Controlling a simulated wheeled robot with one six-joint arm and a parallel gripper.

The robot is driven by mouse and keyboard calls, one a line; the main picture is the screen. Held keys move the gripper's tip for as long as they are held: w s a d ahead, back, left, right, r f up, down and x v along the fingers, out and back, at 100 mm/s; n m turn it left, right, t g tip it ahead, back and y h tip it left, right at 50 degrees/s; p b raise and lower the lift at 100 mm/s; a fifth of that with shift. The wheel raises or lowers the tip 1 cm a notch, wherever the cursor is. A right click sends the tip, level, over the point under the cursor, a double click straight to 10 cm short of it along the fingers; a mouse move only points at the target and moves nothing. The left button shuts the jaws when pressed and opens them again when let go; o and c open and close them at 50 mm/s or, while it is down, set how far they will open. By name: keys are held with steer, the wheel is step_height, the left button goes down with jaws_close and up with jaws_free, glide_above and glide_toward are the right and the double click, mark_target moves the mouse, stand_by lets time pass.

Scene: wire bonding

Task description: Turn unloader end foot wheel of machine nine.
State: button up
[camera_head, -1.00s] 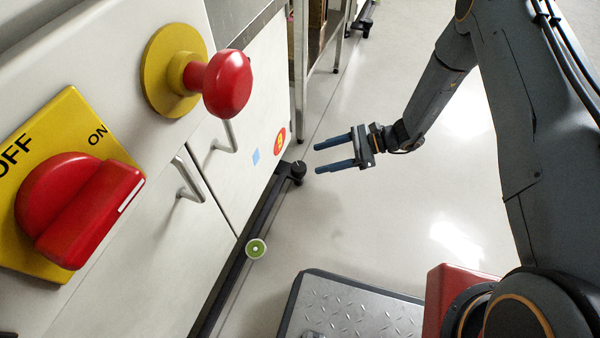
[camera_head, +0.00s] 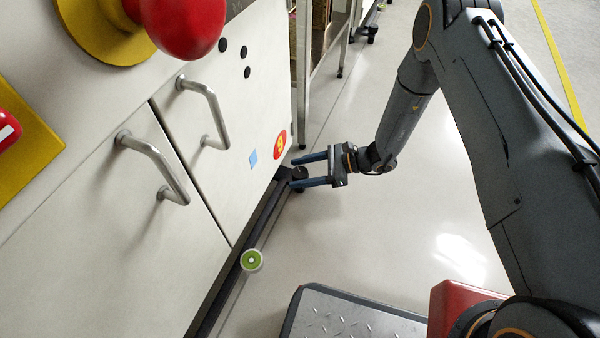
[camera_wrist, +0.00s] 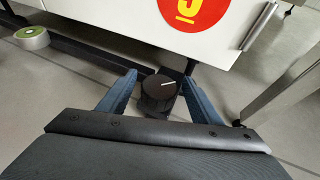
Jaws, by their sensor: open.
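The foot wheel is a dark round knob (camera_wrist: 159,87) with a white mark on top, at the end of the black base rail; in the head view the knob (camera_head: 300,173) shows at the cabinet's far lower corner. My gripper (camera_head: 303,171) is open, its two blue fingers reaching to the knob. In the wrist view the fingers of my gripper (camera_wrist: 158,88) stand on either side of the knob, which sits between the tips. I cannot tell whether they touch it. The cabinet bears a red and yellow sticker (camera_head: 280,144) reading 9, partly cut off in the wrist view (camera_wrist: 194,8).
A green-topped round foot (camera_head: 252,260) sits nearer along the black rail (camera_head: 232,277). Cabinet door handles (camera_head: 155,165) stick out at left, below a red button (camera_head: 185,25). A metal frame leg (camera_head: 301,75) stands beyond the cabinet.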

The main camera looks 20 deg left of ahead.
steer(key=c, duration=1)
steer(key=m+t+p, duration=0.1)
steer(key=p, duration=0.1)
steer(key=shift+s+r+p, duration=0.15)
steer(key=shift+r+p, duration=0.05)
steer(key=shift+p, duration=0.15)
steer(key=shift+c, duration=0.2)
steer(key=shift+m+t+p, duration=0.8)
steer(key=shift+t+p, duration=0.3)
steer(key=shift+p, duration=0.15)
steer(key=shift+f, duration=0.1)
steer(key=shift+p, duration=0.3)
steer(key=shift+f, duration=0.1)
steer(key=o, duration=1)
steer(key=shift+o, duration=0.2)
